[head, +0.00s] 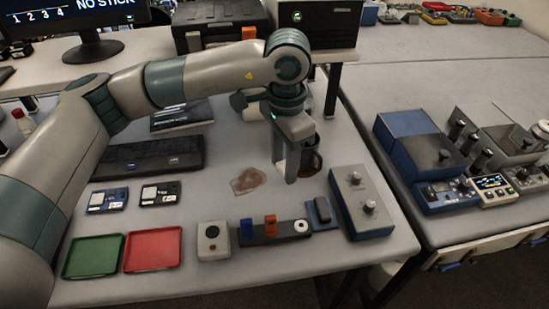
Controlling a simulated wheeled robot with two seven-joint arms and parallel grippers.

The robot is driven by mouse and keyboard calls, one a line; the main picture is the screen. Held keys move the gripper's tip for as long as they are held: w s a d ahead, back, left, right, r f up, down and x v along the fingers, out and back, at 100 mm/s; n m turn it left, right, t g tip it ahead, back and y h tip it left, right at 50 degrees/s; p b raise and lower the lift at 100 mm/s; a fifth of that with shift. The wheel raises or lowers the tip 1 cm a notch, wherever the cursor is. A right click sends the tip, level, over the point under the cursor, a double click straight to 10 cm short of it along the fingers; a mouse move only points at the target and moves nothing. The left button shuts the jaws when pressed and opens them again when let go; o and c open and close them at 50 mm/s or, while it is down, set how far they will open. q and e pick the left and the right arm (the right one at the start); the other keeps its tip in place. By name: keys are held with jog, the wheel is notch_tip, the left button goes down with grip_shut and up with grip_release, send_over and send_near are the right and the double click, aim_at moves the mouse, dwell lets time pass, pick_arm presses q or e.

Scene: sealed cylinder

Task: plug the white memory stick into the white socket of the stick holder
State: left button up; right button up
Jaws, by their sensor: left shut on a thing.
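The stick holder (285,238) is a dark bar near the front of the table. A blue stick (246,229) and an orange stick (270,226) stand in it. Its white socket (301,226), a round white ring, is at the right end, with nothing in it. My left gripper (287,174) hangs behind the holder, apart from it, and is shut on a small pale piece, apparently the white memory stick (280,167). A grey finger partly hides this piece, so its tilt is unclear. My right gripper is not in view.
A dark brown mug (314,161) stands close behind my left gripper. A button box (213,241) and a dark blue piece (319,213) flank the holder, with a knobbed grey box (361,200) further right. Green (92,257) and red (153,250) trays lie left. A pinkish-brown patch (247,181) marks the table.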

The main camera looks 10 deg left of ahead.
pick_arm(q)
jog(key=shift+w+d+f+m, duration=0.65)
jog(key=shift+w+f+m, duration=0.05)
jog(key=shift+f, duration=0.2)
jog(key=s+a+r+n, duration=0.7)
jog(key=a+r+n, duration=0.1)
jog(key=r, duration=0.4)
jog(key=shift+a, duration=0.3)
jog(key=shift+d, duration=0.1)
jog(key=w+d+n, duration=0.4)
jog(key=w+d, duration=0.5)
jog(key=d, duration=0.1)
jog(key=shift+w+d+n, duration=0.2)
jog(key=shift+d+n, duration=0.05)
jog(key=shift+n, duration=0.05)
jog(key=shift+a, duration=0.1)
jog(key=s+a+f, duration=0.3)
jog(key=a+f, duration=0.2)
jog(key=a, duration=0.5)
jog(key=s+a+f, duration=0.4)
jog(key=a+f, duration=0.1)
jog(key=a, duration=0.5)
